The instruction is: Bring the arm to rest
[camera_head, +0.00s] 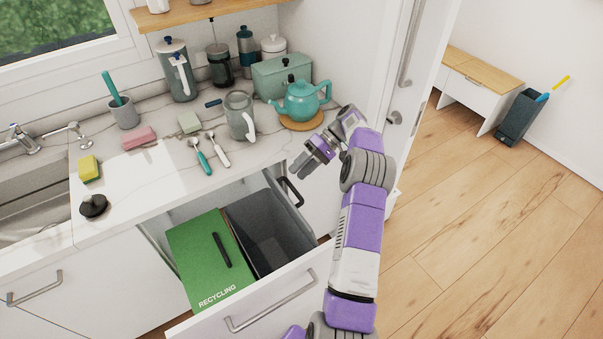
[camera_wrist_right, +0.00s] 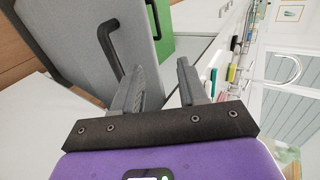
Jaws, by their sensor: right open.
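My right arm (camera_head: 356,240) is purple and grey and reaches up from the bottom of the head view, bent at the elbow. Its gripper (camera_head: 299,168) points left, above the right end of the open drawer and beside the counter edge. In the right wrist view the two fingers (camera_wrist_right: 158,88) are apart with nothing between them. My left gripper is not in view.
The open drawer (camera_head: 268,306) holds a green recycling lid (camera_head: 200,262) and an open grey bin (camera_head: 268,232). A teal teapot (camera_head: 302,100) and a glass pitcher (camera_head: 240,116) stand on the counter near the right arm. Wooden floor (camera_head: 500,240) to the right is clear.

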